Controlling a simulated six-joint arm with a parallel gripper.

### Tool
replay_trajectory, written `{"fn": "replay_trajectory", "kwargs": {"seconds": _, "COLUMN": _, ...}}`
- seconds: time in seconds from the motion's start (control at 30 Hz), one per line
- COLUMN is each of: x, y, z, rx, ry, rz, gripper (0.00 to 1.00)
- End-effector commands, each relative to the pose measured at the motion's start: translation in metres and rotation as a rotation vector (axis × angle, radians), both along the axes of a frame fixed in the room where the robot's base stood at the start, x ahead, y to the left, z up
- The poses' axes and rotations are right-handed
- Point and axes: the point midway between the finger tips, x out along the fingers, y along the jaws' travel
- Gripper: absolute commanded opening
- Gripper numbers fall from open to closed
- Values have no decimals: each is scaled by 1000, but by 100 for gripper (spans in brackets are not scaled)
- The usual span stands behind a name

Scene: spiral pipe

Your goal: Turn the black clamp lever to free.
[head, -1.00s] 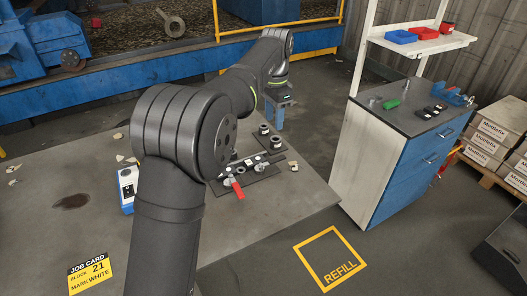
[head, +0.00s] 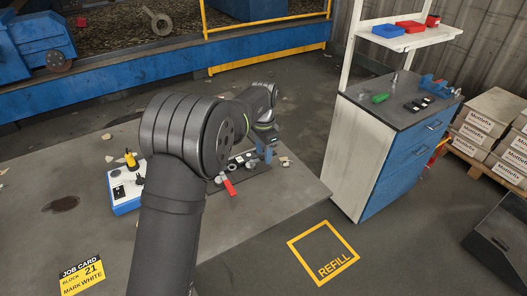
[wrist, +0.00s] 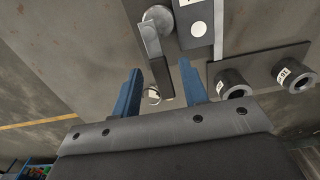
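The black clamp lever (wrist: 153,55) shows in the wrist view as a dark bar on a round grey pivot (wrist: 158,16). It points down the picture from the edge of a dark block with a white dot (wrist: 198,28). My gripper (wrist: 160,68) is open, with one blue finger on each side of the lever. A gap shows on both sides, and I see no clear contact. In the head view my gripper (head: 268,154) is low over the far right of the table. I cannot make out the black lever there.
Two dark bushings (wrist: 233,84) stand right of the fingers on a dark plate. A red-handled lever (head: 229,187) sits near my arm. The table's front is mostly clear.

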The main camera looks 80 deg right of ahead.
Motion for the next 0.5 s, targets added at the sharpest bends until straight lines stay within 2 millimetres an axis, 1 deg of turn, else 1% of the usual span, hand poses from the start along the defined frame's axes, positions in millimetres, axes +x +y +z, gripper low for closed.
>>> {"fn": "replay_trajectory", "kwargs": {"seconds": 0.13, "x": 0, "y": 0, "z": 0, "rx": 0, "ry": 0, "rz": 0, "gripper": 40}}
{"fn": "replay_trajectory", "kwargs": {"seconds": 0.17, "x": 0, "y": 0, "z": 0, "rx": 0, "ry": 0, "rz": 0, "gripper": 36}}
{"fn": "replay_trajectory", "kwargs": {"seconds": 0.2, "x": 0, "y": 0, "z": 0, "rx": 0, "ry": 0, "rz": 0, "gripper": 28}}
{"fn": "replay_trajectory", "kwargs": {"seconds": 0.27, "x": 0, "y": 0, "z": 0, "rx": 0, "ry": 0, "rz": 0, "gripper": 16}}
{"fn": "replay_trajectory", "kwargs": {"seconds": 0.33, "x": 0, "y": 0, "z": 0, "rx": 0, "ry": 0, "rz": 0, "gripper": 3}}
{"fn": "replay_trajectory", "kwargs": {"seconds": 0.37, "x": 0, "y": 0, "z": 0, "rx": 0, "ry": 0, "rz": 0, "gripper": 0}}
{"fn": "replay_trajectory", "kwargs": {"seconds": 0.5, "x": 0, "y": 0, "z": 1, "rx": 0, "ry": 0, "rz": 0, "gripper": 0}}
